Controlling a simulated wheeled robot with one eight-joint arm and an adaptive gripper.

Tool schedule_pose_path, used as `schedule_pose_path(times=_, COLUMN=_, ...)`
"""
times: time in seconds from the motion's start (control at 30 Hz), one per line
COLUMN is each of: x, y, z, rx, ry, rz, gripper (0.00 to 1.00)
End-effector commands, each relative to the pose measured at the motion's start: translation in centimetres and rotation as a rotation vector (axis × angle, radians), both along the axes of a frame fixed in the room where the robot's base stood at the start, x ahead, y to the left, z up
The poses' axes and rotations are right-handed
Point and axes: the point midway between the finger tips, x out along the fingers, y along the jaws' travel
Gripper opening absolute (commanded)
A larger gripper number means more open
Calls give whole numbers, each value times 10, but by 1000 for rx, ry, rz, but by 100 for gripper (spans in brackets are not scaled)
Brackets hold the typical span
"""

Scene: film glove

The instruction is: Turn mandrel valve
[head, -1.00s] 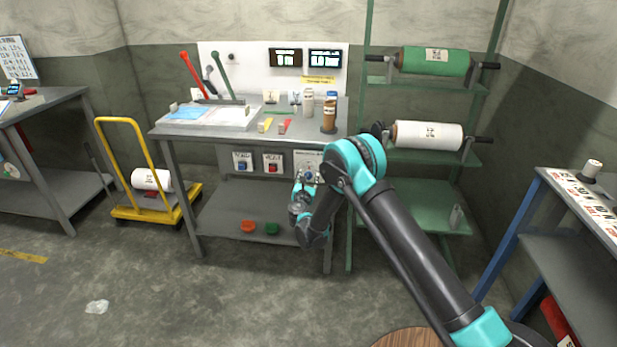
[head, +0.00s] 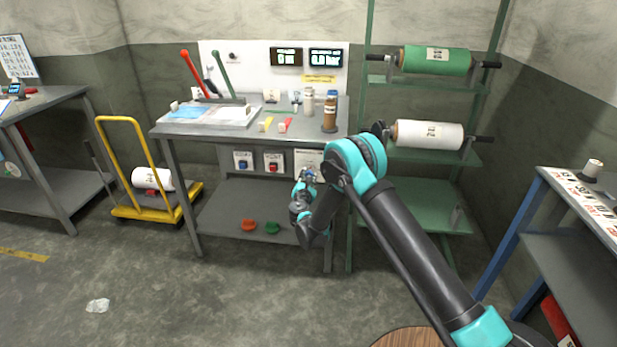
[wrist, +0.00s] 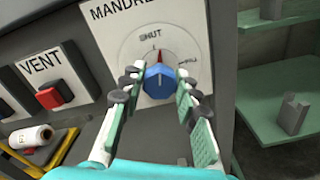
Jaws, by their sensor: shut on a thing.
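The mandrel valve is a blue knob (wrist: 158,84) with a red pointer on a round grey dial (wrist: 140,42), under a label beginning "MANDRE". The pointer stands nearly upright, close under the word SHUT. Another label on the dial's right is too small to read surely. My gripper (wrist: 160,78) is shut on the knob, with a finger on each side of it. In the head view my gripper (head: 308,177) is at the panel (head: 308,157) under the bench's right end, and the knob is mostly hidden by it.
Left of the valve are a red VENT button (wrist: 50,97) and a blue button (head: 243,165). The grey bench (head: 190,131) stands above, with displays behind it. A green rack (head: 415,205) is close on the right. A yellow trolley (head: 145,212) stands left.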

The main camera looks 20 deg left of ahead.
Motion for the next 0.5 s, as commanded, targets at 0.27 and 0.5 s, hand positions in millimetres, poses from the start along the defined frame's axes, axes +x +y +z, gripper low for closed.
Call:
schedule_pose_path(times=0.27, x=-1, y=0, z=-1, rx=256, ry=62, rz=-1, gripper=2)
schedule_pose_path(times=0.5, x=-1, y=-1, z=-1, rx=477, ry=115, rz=-1, gripper=2)
